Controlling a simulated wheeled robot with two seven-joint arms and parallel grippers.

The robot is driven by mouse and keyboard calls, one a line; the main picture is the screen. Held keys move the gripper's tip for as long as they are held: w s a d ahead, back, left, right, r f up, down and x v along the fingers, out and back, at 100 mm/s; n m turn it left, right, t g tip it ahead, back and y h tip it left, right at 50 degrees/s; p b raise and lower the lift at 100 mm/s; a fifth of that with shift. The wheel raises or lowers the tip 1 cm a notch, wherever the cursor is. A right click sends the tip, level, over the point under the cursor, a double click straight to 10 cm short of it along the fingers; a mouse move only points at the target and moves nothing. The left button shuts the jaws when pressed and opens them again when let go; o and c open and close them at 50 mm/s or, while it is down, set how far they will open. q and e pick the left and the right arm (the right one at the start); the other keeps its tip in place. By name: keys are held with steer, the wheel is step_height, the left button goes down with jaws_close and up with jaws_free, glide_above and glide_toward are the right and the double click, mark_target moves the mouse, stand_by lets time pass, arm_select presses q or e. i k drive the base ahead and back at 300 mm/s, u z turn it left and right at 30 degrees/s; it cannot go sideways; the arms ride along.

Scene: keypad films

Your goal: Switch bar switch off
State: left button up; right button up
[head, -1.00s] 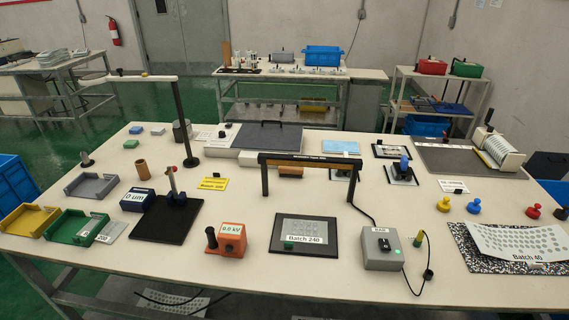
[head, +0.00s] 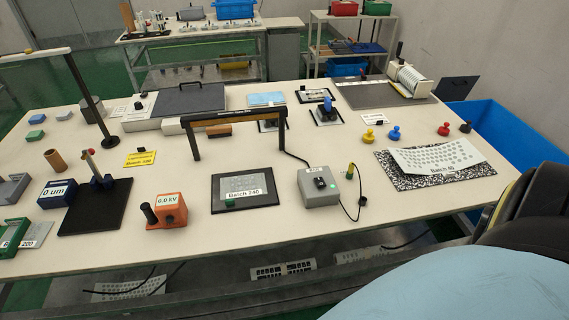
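The bar switch is a grey box (head: 320,189) near the front middle of the white table in the head view. No fingers of my left or right gripper show.
Left of the switch box lie a dark framed plate labelled Batch 240 (head: 245,187) and an orange meter (head: 170,210) reading 0.0 kV. A blue bin (head: 490,122) is beyond the right edge.

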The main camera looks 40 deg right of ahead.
mark_target(319, 183)
steer(key=u, duration=1.4)
steer(key=k, duration=1)
steer(key=z, duration=1.8)
